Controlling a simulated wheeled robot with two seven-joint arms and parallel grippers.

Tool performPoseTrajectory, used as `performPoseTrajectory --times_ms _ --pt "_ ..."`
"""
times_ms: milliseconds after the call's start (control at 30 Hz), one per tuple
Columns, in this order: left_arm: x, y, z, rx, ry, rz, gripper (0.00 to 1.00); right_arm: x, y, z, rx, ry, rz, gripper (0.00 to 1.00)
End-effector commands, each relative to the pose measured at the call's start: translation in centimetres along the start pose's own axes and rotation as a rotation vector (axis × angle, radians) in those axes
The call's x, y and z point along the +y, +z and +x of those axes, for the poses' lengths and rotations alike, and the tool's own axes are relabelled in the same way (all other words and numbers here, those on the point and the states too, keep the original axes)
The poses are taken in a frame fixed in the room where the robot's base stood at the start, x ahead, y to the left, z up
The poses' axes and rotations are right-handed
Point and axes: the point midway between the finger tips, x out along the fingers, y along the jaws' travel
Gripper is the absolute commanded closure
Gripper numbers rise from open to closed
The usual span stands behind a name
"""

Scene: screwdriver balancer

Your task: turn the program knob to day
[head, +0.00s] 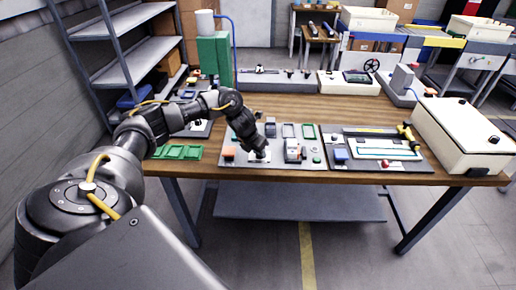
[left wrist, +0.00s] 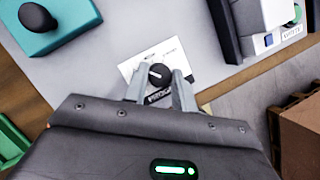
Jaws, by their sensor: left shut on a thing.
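The program knob (left wrist: 158,74) is a small black round knob with a light pointer mark, on a white label plate (left wrist: 172,52) in the left wrist view. The lettering on the plate is too small to read. My left gripper (left wrist: 160,80) has its two fingers on either side of the knob and is shut on it. In the head view my left gripper (head: 258,152) reaches down onto the grey panel (head: 233,149) at the table's front, where it hides the knob. My right gripper is not in view.
A teal block with a black knob (left wrist: 60,25) stands left of the plate in the left wrist view. A grey-white device (head: 293,150) stands right of my gripper. Green trays (head: 178,152) lie left of the panel. A cream case (head: 462,135) is at right.

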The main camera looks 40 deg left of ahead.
Motion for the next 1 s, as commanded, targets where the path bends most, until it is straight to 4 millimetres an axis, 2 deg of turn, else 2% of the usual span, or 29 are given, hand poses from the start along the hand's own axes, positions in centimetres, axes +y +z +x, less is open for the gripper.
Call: performPoseTrajectory --times_ms 300,733,767,900,1000 --pt "-0.05 0.03 -0.05 -0.004 0.032 -0.077 0.96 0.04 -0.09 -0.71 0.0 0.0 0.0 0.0" --pt "-0.04 0.02 0.0 -0.005 0.035 -0.085 0.96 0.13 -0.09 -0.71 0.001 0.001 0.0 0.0" --pt "-0.04 0.02 0.0 -0.005 0.035 -0.085 0.71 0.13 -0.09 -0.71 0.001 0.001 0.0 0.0" --pt "-0.04 0.02 0.0 -0.004 0.035 -0.084 0.53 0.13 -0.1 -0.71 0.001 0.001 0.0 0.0" --pt "-0.05 0.01 0.01 -0.004 0.035 -0.084 0.52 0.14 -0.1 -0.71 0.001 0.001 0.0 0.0"
